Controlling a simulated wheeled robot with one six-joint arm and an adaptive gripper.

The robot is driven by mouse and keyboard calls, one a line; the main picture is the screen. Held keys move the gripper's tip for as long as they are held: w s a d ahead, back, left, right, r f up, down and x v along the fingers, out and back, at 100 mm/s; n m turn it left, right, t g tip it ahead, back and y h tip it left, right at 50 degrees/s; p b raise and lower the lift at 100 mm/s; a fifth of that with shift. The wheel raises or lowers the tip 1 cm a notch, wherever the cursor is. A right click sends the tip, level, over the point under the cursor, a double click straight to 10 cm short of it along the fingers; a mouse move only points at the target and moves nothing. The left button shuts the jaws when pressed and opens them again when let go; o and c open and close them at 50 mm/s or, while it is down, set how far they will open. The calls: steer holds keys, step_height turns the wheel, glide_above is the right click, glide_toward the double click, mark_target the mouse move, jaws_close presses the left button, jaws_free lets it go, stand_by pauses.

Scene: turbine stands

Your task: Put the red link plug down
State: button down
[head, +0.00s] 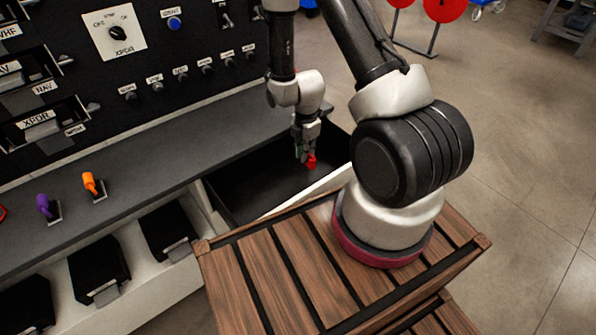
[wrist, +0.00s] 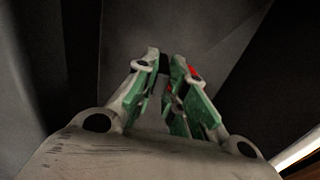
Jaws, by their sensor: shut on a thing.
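The red link plug (head: 311,162) shows small at the fingertips of my gripper (head: 306,152) in the head view. My gripper is shut on it and points down over an open dark drawer (head: 247,185). In the wrist view my gripper's green-and-grey fingers (wrist: 165,75) are close together, and a bit of the red plug (wrist: 192,71) shows at the right finger. Most of the plug is hidden by the fingers. I cannot tell whether it touches the drawer floor.
The drawer's light wall (head: 312,188) rises on the near side. A grey counter (head: 150,160) runs along the panel, with an orange plug (head: 90,182) and a purple plug (head: 44,204) on it. Switches (head: 120,30) cover the black panel.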

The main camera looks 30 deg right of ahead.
mark_target(305, 163)
steer(key=shift+f, duration=2.85)
steer(key=c, duration=1.5)
jaws_free()
steer(key=shift+f, duration=0.1)
